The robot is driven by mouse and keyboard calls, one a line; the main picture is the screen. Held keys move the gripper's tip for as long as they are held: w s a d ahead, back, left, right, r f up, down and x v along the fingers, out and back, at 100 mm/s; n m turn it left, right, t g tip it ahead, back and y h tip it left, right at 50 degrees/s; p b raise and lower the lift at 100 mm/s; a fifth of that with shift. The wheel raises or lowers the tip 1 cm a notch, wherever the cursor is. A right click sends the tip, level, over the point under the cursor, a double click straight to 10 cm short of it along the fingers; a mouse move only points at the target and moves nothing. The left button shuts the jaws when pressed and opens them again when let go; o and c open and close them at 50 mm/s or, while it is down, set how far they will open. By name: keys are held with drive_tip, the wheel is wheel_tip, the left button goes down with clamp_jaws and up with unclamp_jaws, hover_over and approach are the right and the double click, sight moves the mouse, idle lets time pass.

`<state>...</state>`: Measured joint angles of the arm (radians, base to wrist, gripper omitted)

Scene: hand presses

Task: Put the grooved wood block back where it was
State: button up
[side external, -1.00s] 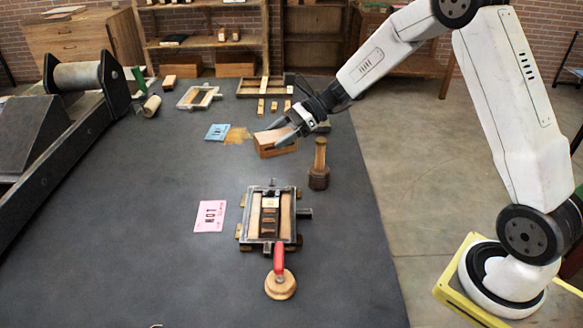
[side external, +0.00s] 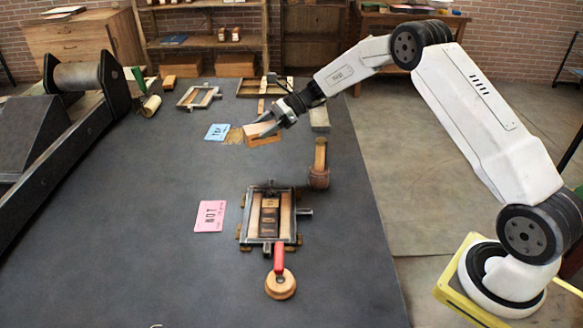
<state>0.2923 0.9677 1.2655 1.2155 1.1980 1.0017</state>
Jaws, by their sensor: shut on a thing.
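The wood block (side external: 262,131), light brown, is between the fingers of my gripper (side external: 269,130) in the side external view. My gripper is shut on it, and the fingers and wrist hide part of it. Its groove is too small to make out clearly. The block is low over the dark table, just right of a tan patch (side external: 235,136) beside a blue card (side external: 217,132). I cannot tell whether it touches the table.
A wooden-handled tool (side external: 319,165) stands right of centre. In front are a metal frame with type (side external: 269,217), a red-handled round tool (side external: 280,284) and a pink card (side external: 210,216). A press (side external: 85,78) fills the left. The table's front left is clear.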

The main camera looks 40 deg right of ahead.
drive_tip(key=shift+f, duration=3.15)
drive_tip(key=shift+f, duration=0.1)
drive_tip(key=shift+f, duration=1.75)
drive_tip(key=shift+f, duration=0.15)
drive_tip(key=o, duration=1.3)
drive_tip(key=shift+c, duration=0.2)
